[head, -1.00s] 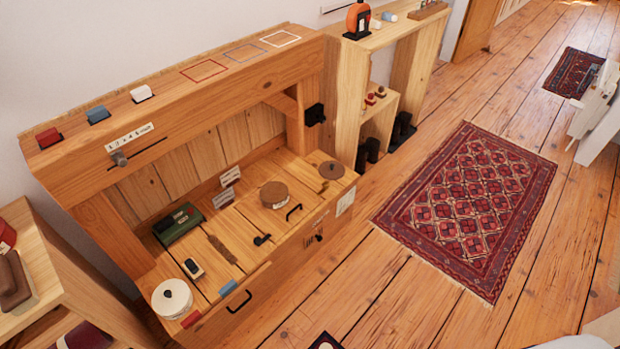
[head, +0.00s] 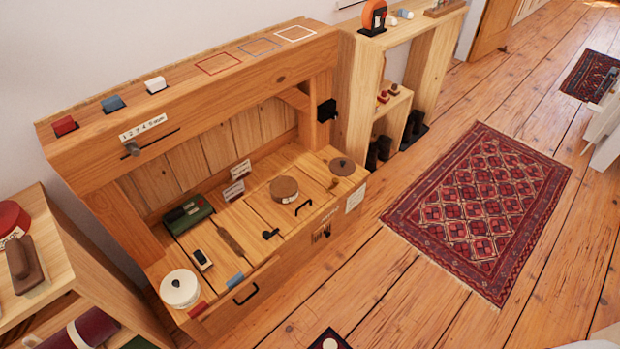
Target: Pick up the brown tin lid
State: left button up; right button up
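Two brown round pieces are on the wooden desk. A flat brown disc with a small dark knob (head: 342,166) lies near the desk's right end. A thicker round tin with a brown top (head: 284,188) stands left of it. I cannot tell for certain which one is the brown tin lid. A white round pot with a dark knob (head: 180,289) stands at the desk's front left corner. Neither of my grippers is in view, and nothing is seen touching these pieces.
The desk (head: 262,218) also holds a green box (head: 188,214), small cards and black handles. Red, blue and white blocks sit on its upper ledge. A wooden shelf (head: 40,260) stands at the left, another unit (head: 362,80) at the right. The patterned rug (head: 480,210) lies on open floor.

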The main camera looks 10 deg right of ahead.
aim_at(341, 167)
jog(key=u, duration=0.4)
jog(key=l+u, duration=0.15)
jog(key=u, duration=0.2)
jog(key=i+l+u, duration=0.1)
jog(key=u, duration=0.3)
jog(key=l+u, duration=0.25)
jog(key=l, duration=0.25)
jog(key=l+u, duration=0.25)
jog(key=l, duration=0.25)
jog(key=k+l+u, duration=0.1)
jog(key=l+u, duration=0.2)
jog(key=l, duration=0.2)
jog(key=k+l+u, duration=0.25)
jog(key=l, duration=0.25)
jog(key=i, duration=0.1)
